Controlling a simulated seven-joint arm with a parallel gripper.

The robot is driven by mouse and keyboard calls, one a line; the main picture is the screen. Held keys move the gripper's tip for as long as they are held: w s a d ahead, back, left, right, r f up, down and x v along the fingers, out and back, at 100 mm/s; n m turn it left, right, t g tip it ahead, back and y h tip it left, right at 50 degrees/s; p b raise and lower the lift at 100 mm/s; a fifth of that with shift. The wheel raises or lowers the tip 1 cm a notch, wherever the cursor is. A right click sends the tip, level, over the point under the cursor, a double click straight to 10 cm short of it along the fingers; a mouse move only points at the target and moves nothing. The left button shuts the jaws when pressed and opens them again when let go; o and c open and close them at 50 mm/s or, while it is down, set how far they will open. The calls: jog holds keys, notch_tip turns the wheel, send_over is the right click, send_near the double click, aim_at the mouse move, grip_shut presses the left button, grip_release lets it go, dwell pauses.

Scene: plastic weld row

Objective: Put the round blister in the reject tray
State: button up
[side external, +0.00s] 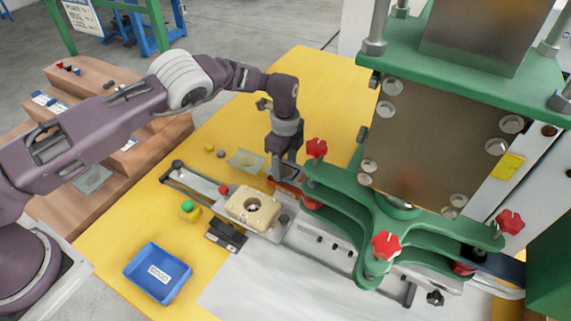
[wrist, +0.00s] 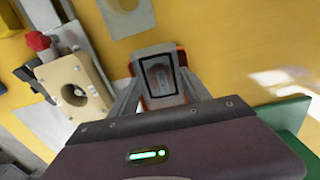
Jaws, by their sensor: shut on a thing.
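A clear square sheet with a round form in it, apparently the round blister (side external: 245,160), lies flat on the yellow table. Part of it shows at the top of the wrist view (wrist: 127,20). My gripper (side external: 284,178) is low over the table, right of that sheet and apart from it. In the wrist view my gripper (wrist: 160,82) is shut on a small grey, dark-framed piece with orange-red edges (wrist: 181,58); what it is I cannot tell. A blue tray (side external: 136,268) stands at the table's front left; its label is too small to read, so I cannot tell if it is the reject tray.
A cream fixture block with a round hole (side external: 265,217) sits on a slide rail, left of the green press (side external: 395,215) with red knobs. It also shows left in the wrist view (wrist: 92,98). A green button (side external: 187,206) is near the rail. The yellow table behind my gripper is clear.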

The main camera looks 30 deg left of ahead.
jog(key=shift+f, duration=0.1)
jog(key=o, duration=1)
jog(key=shift+o, duration=0.2)
notch_tip(320, 180, up, 12)
